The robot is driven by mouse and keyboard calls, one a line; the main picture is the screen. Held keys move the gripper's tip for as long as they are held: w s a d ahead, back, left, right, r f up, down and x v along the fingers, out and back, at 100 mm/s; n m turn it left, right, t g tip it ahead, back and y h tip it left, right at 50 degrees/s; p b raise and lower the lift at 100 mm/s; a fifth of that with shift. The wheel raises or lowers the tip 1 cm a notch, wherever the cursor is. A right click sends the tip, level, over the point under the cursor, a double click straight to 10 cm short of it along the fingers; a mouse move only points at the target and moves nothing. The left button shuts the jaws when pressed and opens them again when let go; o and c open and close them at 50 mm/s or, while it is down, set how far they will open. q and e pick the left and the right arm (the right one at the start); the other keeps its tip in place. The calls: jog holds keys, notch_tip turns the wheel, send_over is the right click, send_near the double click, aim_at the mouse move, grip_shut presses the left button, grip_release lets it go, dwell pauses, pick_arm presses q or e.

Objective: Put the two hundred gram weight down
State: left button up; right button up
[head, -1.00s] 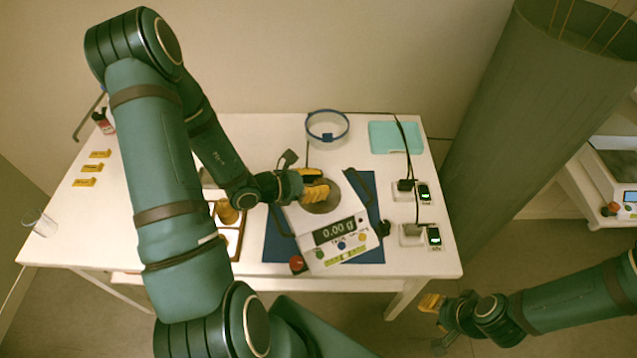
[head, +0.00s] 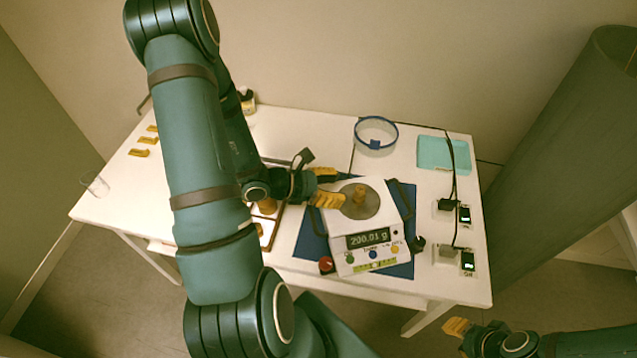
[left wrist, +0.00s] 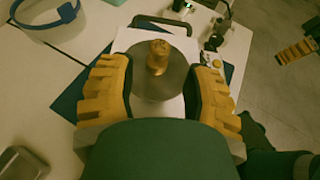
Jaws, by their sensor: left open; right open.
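The brass two hundred gram weight (head: 359,197) stands upright on the round grey pan (head: 372,208) of the white scale (head: 345,240). The scale's display reads 200.01 g. The weight also shows in the left wrist view (left wrist: 158,56), on the pan between and beyond the two yellow fingers. My left gripper (head: 325,188) is open and empty, just left of the weight and apart from it. My right gripper (head: 457,327) is open at the bottom right, beyond the table's front edge.
The scale stands on a blue mat (head: 312,247). A blue-rimmed round dish (head: 376,133) and a turquoise tray (head: 443,154) lie behind. Black cabled devices (head: 447,206) are at right. A tray (head: 268,228) is partly hidden by my left arm. A glass (head: 96,184) stands far left.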

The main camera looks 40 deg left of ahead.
pick_arm(q)
jog(key=v, duration=0.5)
pick_arm(e)
jog(key=shift+w+r, duration=0.1)
jog(key=shift+r, duration=0.25)
